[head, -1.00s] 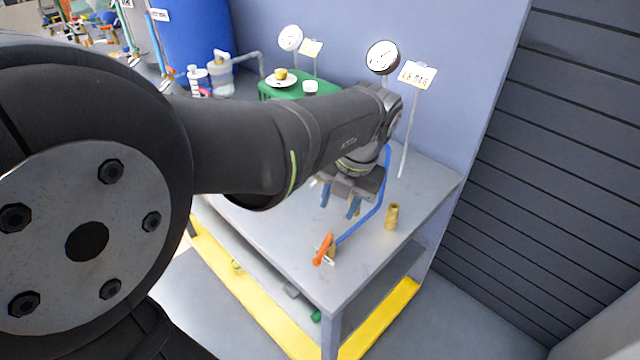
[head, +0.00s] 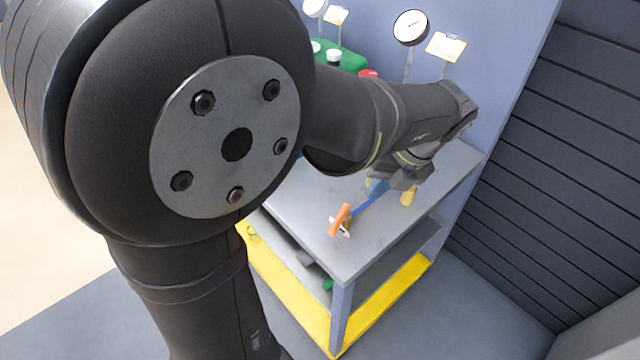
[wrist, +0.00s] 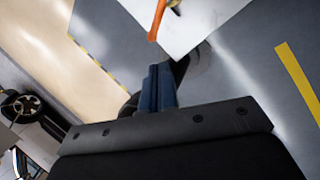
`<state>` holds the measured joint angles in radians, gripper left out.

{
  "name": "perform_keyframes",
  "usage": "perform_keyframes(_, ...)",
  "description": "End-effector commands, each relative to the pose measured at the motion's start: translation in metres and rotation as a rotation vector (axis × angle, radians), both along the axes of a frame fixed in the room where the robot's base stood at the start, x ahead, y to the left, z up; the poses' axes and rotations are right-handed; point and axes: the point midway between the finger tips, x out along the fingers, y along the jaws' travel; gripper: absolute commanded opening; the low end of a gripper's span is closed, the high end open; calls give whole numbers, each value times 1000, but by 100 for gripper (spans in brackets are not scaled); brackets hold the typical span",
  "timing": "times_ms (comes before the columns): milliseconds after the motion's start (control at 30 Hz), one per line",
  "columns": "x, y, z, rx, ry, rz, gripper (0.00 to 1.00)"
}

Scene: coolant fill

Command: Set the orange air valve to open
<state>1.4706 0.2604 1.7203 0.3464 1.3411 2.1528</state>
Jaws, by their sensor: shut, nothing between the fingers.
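The handle also shows at the top of the wrist view (wrist: 157,18). My gripper (head: 375,188) is over the bench, behind and to the right of the valve, apart from its handle. In the wrist view the blue fingers (wrist: 159,90) are together and empty, with the handle just beyond their tips. My arm partly hides the bench.
The grey bench top (head: 375,245) is mostly clear at the front. A brass fitting (head: 408,197) stands right of my gripper. A gauge (head: 411,27) and a yellow-edged tag (head: 446,46) stand at the back near the wall. A green container (head: 352,62) is behind my arm.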

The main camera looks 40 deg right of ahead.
Motion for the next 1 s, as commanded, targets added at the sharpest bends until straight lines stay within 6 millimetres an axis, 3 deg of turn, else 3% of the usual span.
perform_keyframes(533, -51, -18, -43, -275, -415, 682, 0)
perform_keyframes(800, -60, -21, -50, -382, -498, 819, 0)
perform_keyframes(1000, -49, -16, -64, -385, -502, 829, 0)
